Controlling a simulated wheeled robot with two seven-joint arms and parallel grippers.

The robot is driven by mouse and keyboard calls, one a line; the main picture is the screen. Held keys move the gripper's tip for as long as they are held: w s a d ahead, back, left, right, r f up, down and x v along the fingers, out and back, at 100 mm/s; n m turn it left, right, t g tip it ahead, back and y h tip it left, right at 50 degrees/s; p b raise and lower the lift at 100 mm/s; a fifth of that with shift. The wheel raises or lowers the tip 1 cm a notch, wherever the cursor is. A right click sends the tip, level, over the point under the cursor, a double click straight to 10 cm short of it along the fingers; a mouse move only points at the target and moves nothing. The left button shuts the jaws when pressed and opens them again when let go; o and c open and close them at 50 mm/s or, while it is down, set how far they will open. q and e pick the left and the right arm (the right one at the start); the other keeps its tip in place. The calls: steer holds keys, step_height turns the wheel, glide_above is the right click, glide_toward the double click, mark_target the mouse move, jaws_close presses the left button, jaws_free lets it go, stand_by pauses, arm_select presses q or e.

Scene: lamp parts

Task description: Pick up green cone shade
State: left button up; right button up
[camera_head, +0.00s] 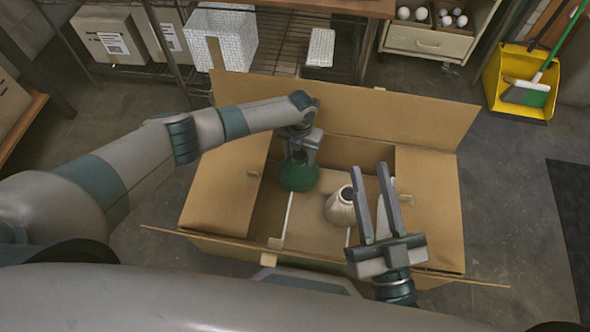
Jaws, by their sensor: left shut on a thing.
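The green cone shade (299,177) is in the left part of the open cardboard box. My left gripper (299,156) reaches down from above and is shut on the top of the shade. Whether the shade still touches the box bottom cannot be told. My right gripper (385,203) is above the front right of the box, with its two long fingers apart and nothing between them. A beige shade-like part (341,207) stands in the box just left of the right gripper, apart from its fingers.
The cardboard box (425,215) has its flaps folded outward around the opening. Behind it are a wire shelf with a white basket (225,37) and a drawer cabinet (428,42).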

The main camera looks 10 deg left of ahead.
arm_select(q)
steer(key=shift+w+d+r, duration=0.1)
steer(key=shift+w+r, duration=0.25)
steer(key=shift+w, duration=0.15)
